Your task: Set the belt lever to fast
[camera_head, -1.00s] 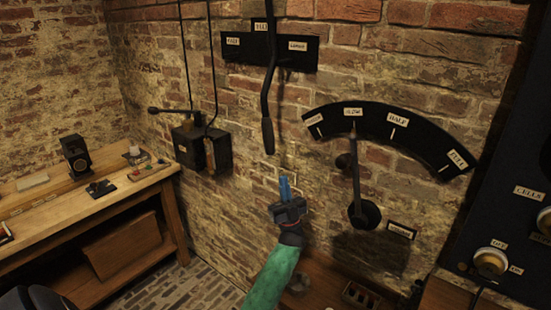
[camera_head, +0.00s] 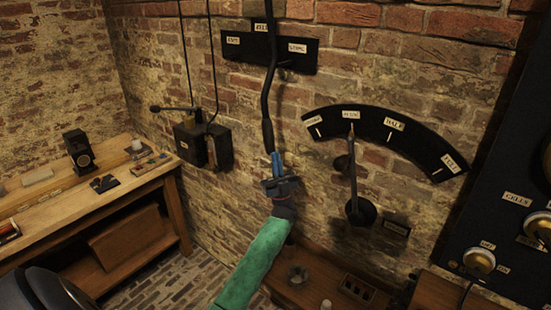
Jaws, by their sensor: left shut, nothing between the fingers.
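The belt lever (camera_head: 266,98) is a long dark rod hanging on the brick wall, with a thicker handle at its lower end. It crosses a black plate (camera_head: 241,50) with small cream labels at left, top and right. The lettering is hard to read; the left one looks like FAST. The lever hangs near the plate's middle, slightly right of it. My left gripper (camera_head: 276,163), with blue fingertips on a green arm, is shut and empty just below the handle's lower end. I cannot tell whether they touch. My right gripper is not in view.
Right of the lever, a black arc scale (camera_head: 420,143) has a pivoting pointer lever (camera_head: 353,180). A black switch box (camera_head: 190,142) with a side handle is on the wall at left. A wooden bench (camera_head: 90,195) stands left; a lower wooden surface (camera_head: 325,292) lies below.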

